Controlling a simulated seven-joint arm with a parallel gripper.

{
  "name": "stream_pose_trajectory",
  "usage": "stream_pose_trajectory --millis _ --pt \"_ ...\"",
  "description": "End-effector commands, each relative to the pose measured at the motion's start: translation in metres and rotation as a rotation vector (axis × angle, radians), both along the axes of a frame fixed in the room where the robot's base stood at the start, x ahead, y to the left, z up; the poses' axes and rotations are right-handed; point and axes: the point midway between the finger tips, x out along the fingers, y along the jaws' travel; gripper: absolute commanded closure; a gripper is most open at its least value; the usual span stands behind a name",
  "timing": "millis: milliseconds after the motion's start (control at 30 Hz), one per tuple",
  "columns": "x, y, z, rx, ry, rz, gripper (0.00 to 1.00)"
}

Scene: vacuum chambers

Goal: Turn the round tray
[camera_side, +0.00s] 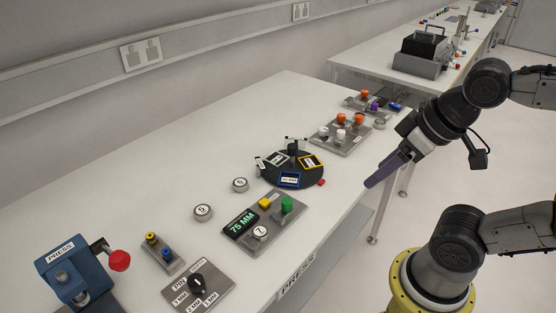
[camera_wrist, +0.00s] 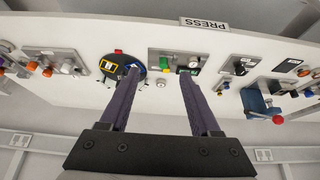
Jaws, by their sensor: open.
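The round tray (camera_side: 292,180) is a dark disc on the white bench, with blue-, yellow- and white-framed pieces on top, a small upright part in the middle and a red knob (camera_side: 321,182) at its rim. In the wrist view the round tray (camera_wrist: 114,76) lies partly behind the left finger. My gripper (camera_side: 376,181) hangs in the air off the bench's front edge, to the right of the tray and apart from it. In the wrist view my gripper (camera_wrist: 160,78) has its two purple fingers wide apart with nothing between them touching.
A plate with a 75 MM display (camera_side: 241,224) stands left of the tray, near round numbered weights (camera_side: 203,212). A blue press (camera_side: 75,275) with a red knob is at the front left. A plate with orange and white knobs (camera_side: 341,136) sits beyond the tray.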

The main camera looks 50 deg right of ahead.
Motion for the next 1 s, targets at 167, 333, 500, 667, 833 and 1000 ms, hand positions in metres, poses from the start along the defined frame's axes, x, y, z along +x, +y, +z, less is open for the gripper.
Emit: stream_pose_trajectory --millis 167,333,500,667,833,1000 --pt "0.0 0.0 0.0 0.0 0.0 0.0 0.36" --pt "0.0 0.0 0.0 0.0 0.0 0.0 0.31" --pt "0.0 0.0 0.013 -0.002 0.008 0.004 0.31" --pt "0.026 -0.002 0.053 -0.003 0.02 -0.004 0.31" --pt "0.075 -0.012 0.089 -0.004 0.081 -0.037 0.31" --pt "0.134 -0.029 0.106 0.001 0.161 -0.081 0.31"
